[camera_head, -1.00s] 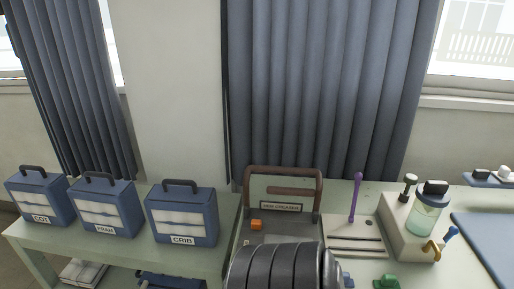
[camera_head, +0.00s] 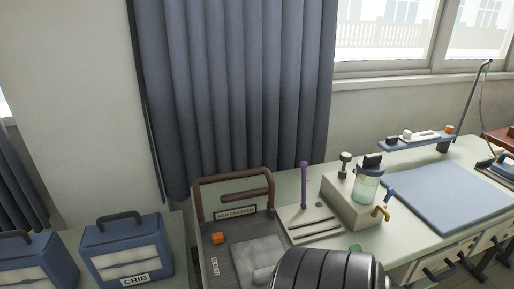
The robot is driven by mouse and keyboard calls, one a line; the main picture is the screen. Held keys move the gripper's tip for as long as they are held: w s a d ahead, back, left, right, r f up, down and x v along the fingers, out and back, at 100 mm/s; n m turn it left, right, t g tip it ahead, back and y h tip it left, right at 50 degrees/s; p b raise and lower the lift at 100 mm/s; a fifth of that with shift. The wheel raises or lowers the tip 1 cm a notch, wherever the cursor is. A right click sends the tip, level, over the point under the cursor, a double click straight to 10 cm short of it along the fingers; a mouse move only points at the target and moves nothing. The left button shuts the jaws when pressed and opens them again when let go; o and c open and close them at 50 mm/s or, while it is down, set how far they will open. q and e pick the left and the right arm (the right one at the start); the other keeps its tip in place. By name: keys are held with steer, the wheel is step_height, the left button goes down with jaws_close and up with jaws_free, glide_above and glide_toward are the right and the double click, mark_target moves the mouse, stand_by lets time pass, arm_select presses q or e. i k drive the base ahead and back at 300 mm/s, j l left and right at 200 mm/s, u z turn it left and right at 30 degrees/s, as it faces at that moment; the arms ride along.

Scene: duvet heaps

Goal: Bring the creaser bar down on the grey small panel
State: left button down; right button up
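The hem creaser's brown creaser bar (camera_head: 233,179) stands raised at the back of its dark bed (camera_head: 216,257), above a sign that reads hem creaser. A grey small panel (camera_head: 258,250) lies on the bed, below and in front of the bar, apart from it. A pale rounded shape at the panel's lower front is too cut off to make out. My dark ribbed arm part hides the bed's right front. Neither gripper is in view.
A purple rod (camera_head: 304,185) stands upright on a pale tray (camera_head: 314,226). A beige block with a jar (camera_head: 367,184) is further right, then a blue mat (camera_head: 447,196). Blue cases (camera_head: 125,249) stand at left.

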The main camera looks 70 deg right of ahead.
mark_target(243, 195)
steer(key=i+z, duration=0.1)
steer(key=z, duration=0.35)
steer(key=i+j+z, duration=0.1)
steer(key=z, duration=0.35)
steer(key=i+j+z, duration=0.1)
steer(key=z, duration=0.3)
steer(key=j+z, duration=0.15)
steer(key=z, duration=0.3)
steer(key=i+j+z, duration=0.1)
steer(key=z, duration=0.35)
steer(key=j+z, duration=0.2)
steer(key=z, duration=0.25)
steer(key=j+z, duration=0.5)
steer(key=z, duration=0.2)
steer(key=j+z, duration=0.3)
